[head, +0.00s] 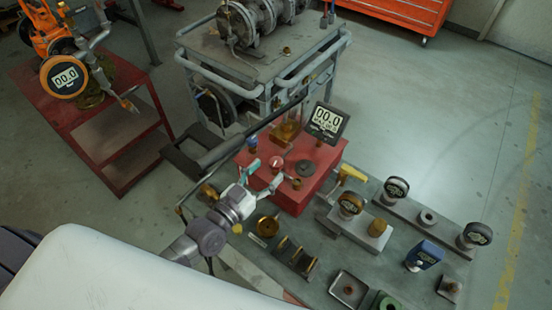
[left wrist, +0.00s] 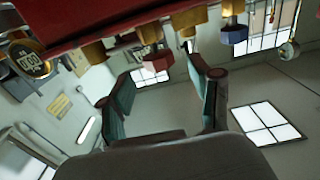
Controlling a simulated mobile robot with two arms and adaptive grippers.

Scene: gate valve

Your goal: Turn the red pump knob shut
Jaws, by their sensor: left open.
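The red pump box (head: 290,195) stands on the grey bench, with a small red knob with a pale mark (head: 276,162) on its top. My left gripper (head: 266,175) is at the near left edge of the box. Its teal-padded fingers are spread, with the red knob just beyond the tips. In the left wrist view my left gripper (left wrist: 160,78) is open and empty between its fingers. I cannot tell if a finger touches the knob. My right gripper is out of view.
A display reading 00.0 (head: 326,122), a blue knob (head: 251,142) and a dark round disc (head: 305,168) crowd the box top. Gauges and brass fittings stand on the bench (head: 400,270) to the right. A red cart (head: 110,150) is at left. Floor at right is clear.

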